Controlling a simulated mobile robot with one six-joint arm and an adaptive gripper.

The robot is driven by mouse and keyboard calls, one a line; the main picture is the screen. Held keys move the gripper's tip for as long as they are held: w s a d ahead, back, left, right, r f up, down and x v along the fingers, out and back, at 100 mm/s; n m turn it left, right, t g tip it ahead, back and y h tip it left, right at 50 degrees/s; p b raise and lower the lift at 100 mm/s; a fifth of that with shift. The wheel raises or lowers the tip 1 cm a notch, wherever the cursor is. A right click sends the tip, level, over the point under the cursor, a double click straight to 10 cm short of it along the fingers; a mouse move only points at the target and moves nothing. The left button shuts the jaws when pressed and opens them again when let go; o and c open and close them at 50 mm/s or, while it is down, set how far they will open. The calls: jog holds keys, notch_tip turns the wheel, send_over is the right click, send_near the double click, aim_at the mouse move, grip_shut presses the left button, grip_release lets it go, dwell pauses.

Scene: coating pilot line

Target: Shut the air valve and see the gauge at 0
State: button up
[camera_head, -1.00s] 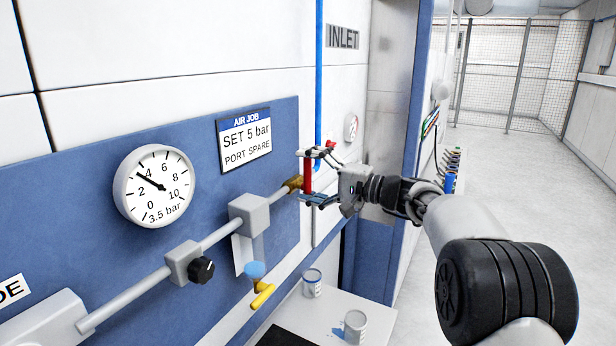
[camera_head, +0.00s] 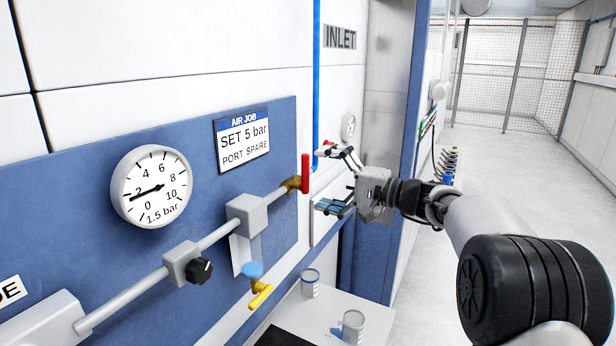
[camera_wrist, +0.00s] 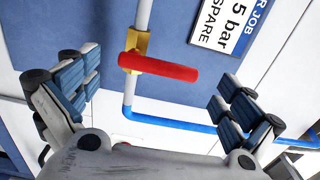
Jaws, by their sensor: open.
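The air valve has a red lever (camera_head: 306,174) on a brass body (camera_head: 291,184) at the right end of the grey pipe. In the head view the lever stands upright, across the pipe. In the wrist view the red lever (camera_wrist: 158,67) lies between the spread fingers, crossing the line of the pipe, touching neither. My gripper (camera_head: 338,180) is open and empty, just right of the lever; it also shows in the wrist view (camera_wrist: 158,95). The round white gauge (camera_head: 152,187) on the blue panel has its needle near 2 and reads "1.5 bar".
A sign (camera_head: 242,140) reads "AIR JOB SET 5 bar PORT SPARE". A blue pipe (camera_head: 316,80) runs down behind the valve. Two cans (camera_head: 310,284) stand below.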

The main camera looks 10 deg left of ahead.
jog(key=v, duration=0.7)
jog(key=shift+d, duration=0.3)
jog(key=shift+s+r, duration=0.1)
jog(key=shift+s, duration=0.1)
jog(key=s+f+n+g+h, duration=0.15)
jog(key=s+h, duration=0.25)
jog(key=s, duration=0.6)
jog(key=s+f+g+h, duration=0.1)
jog(key=s+f+h, duration=0.2)
jog(key=s, duration=0.7)
jog(key=s+d+f+n+h, duration=0.1)
jog(key=s+d+f+h, duration=0.4)
jog(key=s, duration=0.6)
jog(key=s+d+f+n+h, duration=0.1)
jog(key=s+d+f+h, duration=0.4)
jog(key=s+d, duration=0.4)
jog(key=shift+s+d+f+t, duration=0.15)
jog(key=shift+s+f+t, duration=0.3)
jog(key=shift+s+f, duration=0.4)
